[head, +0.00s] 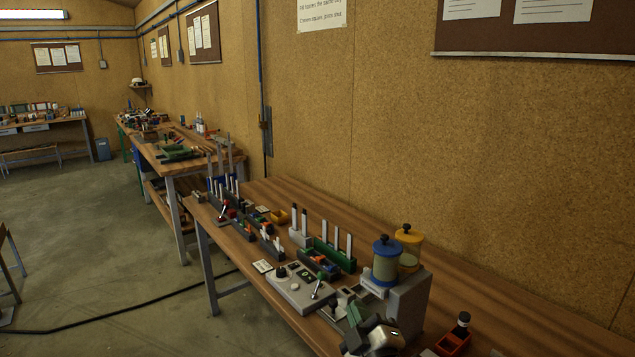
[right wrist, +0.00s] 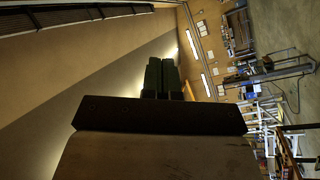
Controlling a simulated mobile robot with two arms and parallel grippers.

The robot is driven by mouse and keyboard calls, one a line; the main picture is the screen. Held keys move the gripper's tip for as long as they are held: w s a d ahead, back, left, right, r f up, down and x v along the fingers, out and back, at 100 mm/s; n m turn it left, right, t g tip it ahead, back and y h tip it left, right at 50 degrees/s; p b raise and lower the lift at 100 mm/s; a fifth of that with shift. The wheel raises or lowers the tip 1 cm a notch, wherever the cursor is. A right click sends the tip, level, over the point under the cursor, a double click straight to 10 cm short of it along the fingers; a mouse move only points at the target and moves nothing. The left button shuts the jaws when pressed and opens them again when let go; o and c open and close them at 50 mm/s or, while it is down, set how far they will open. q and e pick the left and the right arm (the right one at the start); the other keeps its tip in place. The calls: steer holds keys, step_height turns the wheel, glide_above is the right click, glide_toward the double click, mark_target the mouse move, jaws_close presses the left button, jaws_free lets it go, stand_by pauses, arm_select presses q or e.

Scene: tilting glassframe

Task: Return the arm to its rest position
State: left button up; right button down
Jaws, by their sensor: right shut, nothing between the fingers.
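My right gripper (right wrist: 161,78) is shut and empty in the right wrist view, its two dark fingers side by side with nothing between them. The fingers point out into the open room, clear of any object. In the head view my right gripper (head: 357,325) shows at the bottom, in front of the near workbench, partly cut off by the frame edge. My left gripper is in neither view.
The wooden workbench (head: 265,192) runs along the right wall. It carries a grey control box (head: 298,290), a blue-lidded jar (head: 386,262), a yellow-lidded jar (head: 409,248) and a red tray (head: 452,343). The floor (head: 100,225) at left is mostly free, with a black cable.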

steer(key=s+d+f+m+g+h, duration=0.5)
steer(key=s+d+f+m, duration=0.25)
steer(key=f, duration=0.25)
steer(key=s+d+f+m+g, duration=0.1)
steer(key=s+d+f+g, duration=0.2)
steer(key=s, duration=0.6)
steer(key=s+d+f+m+g, duration=0.1)
steer(key=s+f+m+g, duration=0.2)
steer(key=s, duration=0.5)
steer(key=s+d+f+g, duration=0.25)
steer(key=s+g, duration=0.25)
steer(key=s, duration=0.4)
step_height(320, 180, down, 26)
steer(key=a+f+g+b, duration=0.1)
steer(key=s+d+f+g+b, duration=0.1)
steer(key=s+d+f, duration=0.2)
steer(key=s+f, duration=1.4)
steer(key=shift+f+g+b, duration=0.3)
steer(key=shift+f+b, duration=0.05)
steer(key=shift+f, duration=0.35)
